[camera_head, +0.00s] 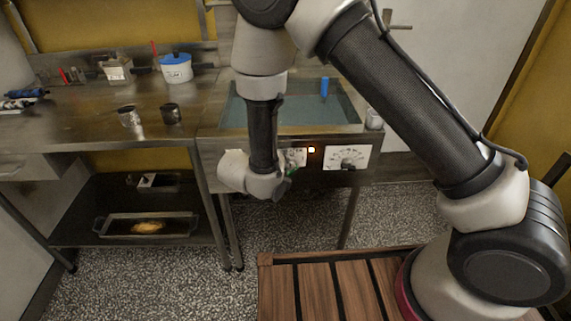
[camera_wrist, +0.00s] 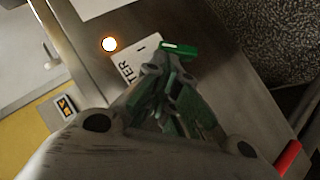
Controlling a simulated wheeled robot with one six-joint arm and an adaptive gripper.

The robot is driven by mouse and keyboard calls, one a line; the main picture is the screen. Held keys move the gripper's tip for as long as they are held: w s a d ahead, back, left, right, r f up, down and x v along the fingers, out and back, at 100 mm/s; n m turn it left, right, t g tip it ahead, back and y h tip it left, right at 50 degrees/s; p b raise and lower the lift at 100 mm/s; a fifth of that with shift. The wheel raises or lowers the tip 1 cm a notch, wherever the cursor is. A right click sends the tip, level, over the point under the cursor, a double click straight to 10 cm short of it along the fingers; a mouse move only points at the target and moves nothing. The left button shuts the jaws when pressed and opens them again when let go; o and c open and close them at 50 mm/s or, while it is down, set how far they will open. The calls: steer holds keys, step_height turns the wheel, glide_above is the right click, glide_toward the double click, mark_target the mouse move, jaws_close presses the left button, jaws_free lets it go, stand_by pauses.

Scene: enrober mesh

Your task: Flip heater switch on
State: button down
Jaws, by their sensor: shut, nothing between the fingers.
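The heater plate, a white label with dark lettering (camera_head: 297,155), is on the front panel of the steel machine, partly hidden by my arm. In the wrist view the plate (camera_wrist: 133,66) shows "TER" and a "1"-like mark.
A dial plate (camera_head: 347,158) is right of the lamp. The tank (camera_head: 345,112) above holds a blue-handled item (camera_head: 324,88). A steel table (camera_head: 70,125) at left carries cups and a blue-lidded tub (camera_head: 176,68). A tray (camera_head: 102,231) sits on its lower shelf.

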steer(key=shift+d+r, duration=0.2)
steer(key=shift+d, duration=0.3)
steer(key=shift+d, duration=0.1)
stand_by(0.6)
